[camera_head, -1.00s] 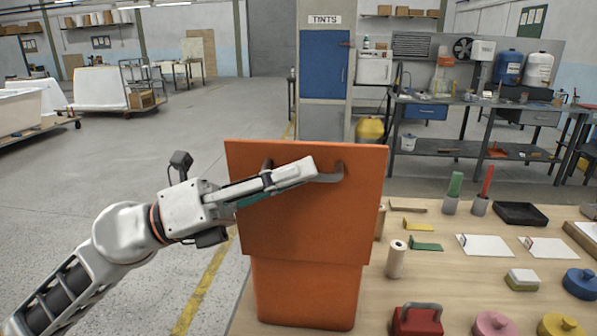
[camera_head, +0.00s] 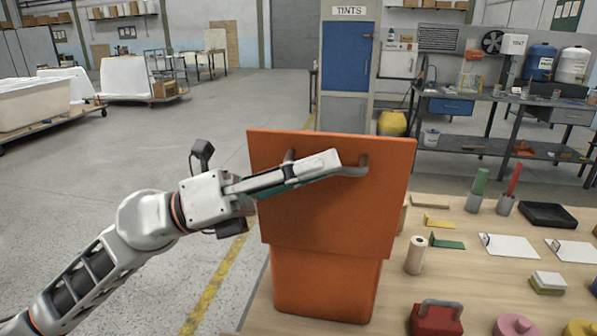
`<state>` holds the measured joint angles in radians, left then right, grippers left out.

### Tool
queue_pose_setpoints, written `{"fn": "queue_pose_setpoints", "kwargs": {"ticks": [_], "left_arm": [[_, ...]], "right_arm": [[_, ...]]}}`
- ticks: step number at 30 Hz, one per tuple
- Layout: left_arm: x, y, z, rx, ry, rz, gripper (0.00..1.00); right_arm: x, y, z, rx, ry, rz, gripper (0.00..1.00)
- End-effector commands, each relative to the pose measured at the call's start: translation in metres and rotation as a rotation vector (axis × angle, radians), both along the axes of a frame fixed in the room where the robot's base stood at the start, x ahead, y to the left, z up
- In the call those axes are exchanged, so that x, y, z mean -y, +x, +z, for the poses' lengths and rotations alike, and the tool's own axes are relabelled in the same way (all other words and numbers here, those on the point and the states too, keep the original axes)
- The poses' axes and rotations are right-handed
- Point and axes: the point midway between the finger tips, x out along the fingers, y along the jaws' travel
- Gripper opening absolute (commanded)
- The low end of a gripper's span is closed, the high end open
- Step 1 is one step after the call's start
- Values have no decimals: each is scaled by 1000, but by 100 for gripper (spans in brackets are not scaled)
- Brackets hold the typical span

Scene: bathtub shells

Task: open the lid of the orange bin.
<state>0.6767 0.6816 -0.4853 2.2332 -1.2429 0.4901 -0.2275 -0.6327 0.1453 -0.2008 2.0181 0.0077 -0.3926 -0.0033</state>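The orange bin (camera_head: 325,290) stands at the left end of the wooden table. Its orange lid (camera_head: 350,220) shows as a broad panel above the narrower body, wider than it on both sides. A grey handle (camera_head: 358,170) sits near the lid's upper edge. My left gripper (camera_head: 328,165) reaches in from the left across the lid, with its fingertips over the middle of the handle. The fingers overlap in this view, so their gap and any hold on the handle are hidden. The inside of the bin is not visible. My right gripper is not in view.
The table (camera_head: 395,300) right of the bin holds a paper roll (camera_head: 415,255), a red block with a handle (camera_head: 437,318), white sheets (camera_head: 510,245) and a black tray (camera_head: 547,215). A workbench (camera_head: 500,105) and a blue cabinet (camera_head: 346,55) stand behind. Open floor lies to the left.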

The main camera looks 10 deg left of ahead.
Motion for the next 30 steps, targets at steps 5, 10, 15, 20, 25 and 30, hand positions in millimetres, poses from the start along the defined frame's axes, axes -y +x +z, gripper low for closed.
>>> {"fn": "queue_pose_setpoints", "kwargs": {"ticks": [5, 10, 15, 20, 25, 30], "left_arm": [[-15, -3, -7, -5, 0, 2, 15], [-41, -9, -17, -5, 1, 3, 15], [-68, -16, -27, -5, 1, 1, 15], [-90, -21, -35, -4, 1, 2, 15], [-104, -24, -40, -3, 1, 2, 15], [-109, -26, -40, 0, 1, 0, 15]], "right_arm": [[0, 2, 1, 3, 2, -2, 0], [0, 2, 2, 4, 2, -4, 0], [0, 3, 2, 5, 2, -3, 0], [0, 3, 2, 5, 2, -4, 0], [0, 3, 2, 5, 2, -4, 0], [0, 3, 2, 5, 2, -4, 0]]}}
